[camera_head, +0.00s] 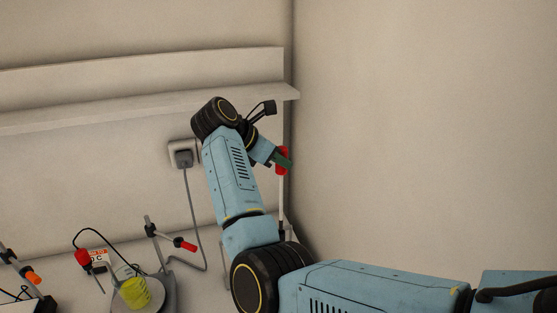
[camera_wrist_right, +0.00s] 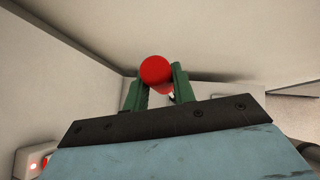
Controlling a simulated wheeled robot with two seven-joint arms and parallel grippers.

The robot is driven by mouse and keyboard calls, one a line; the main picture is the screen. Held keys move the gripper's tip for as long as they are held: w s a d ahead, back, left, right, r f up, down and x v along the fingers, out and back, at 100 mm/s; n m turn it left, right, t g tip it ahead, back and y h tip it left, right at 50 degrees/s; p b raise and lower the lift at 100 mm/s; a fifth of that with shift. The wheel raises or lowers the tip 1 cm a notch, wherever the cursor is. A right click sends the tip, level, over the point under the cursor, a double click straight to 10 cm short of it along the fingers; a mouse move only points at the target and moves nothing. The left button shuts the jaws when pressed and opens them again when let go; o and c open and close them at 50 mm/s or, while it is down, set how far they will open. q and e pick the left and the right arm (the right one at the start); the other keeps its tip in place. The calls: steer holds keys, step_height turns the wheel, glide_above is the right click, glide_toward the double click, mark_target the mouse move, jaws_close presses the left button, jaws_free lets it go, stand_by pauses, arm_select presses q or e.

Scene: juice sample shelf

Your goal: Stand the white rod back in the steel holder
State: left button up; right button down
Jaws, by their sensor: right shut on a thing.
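My right gripper (camera_head: 284,160) is raised near the corner of the walls. Its green fingers are shut on a red part. A thin white rod (camera_head: 282,195) runs upright below this red part and ends in a dark tip near my arm. In the right wrist view, the round red end (camera_wrist_right: 157,70) sits between the green fingers of my right gripper (camera_wrist_right: 158,85). I cannot make out the steel holder for certain; my right arm covers the area below the rod. My left gripper is out of view.
A long shelf ledge (camera_head: 150,112) runs along the back wall, close above my gripper. A wall socket with a plug (camera_head: 184,157) is to the left. A yellow-filled beaker (camera_head: 134,292) and a clamp stand (camera_head: 150,228) with a red-ended clamp stand lower left.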

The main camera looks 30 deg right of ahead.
mark_target(281, 193)
step_height(281, 193, down, 7)
steer(key=b, duration=0.6)
steer(key=shift+b, duration=0.3)
stand_by(2.3)
steer(key=shift+f+b, duration=0.1)
steer(key=shift+b, duration=0.2)
stand_by(0.3)
step_height(281, 193, down, 7)
steer(key=b, duration=0.6)
stand_by(2.6)
steer(key=shift+f+b, duration=0.1)
steer(key=shift+b, duration=0.2)
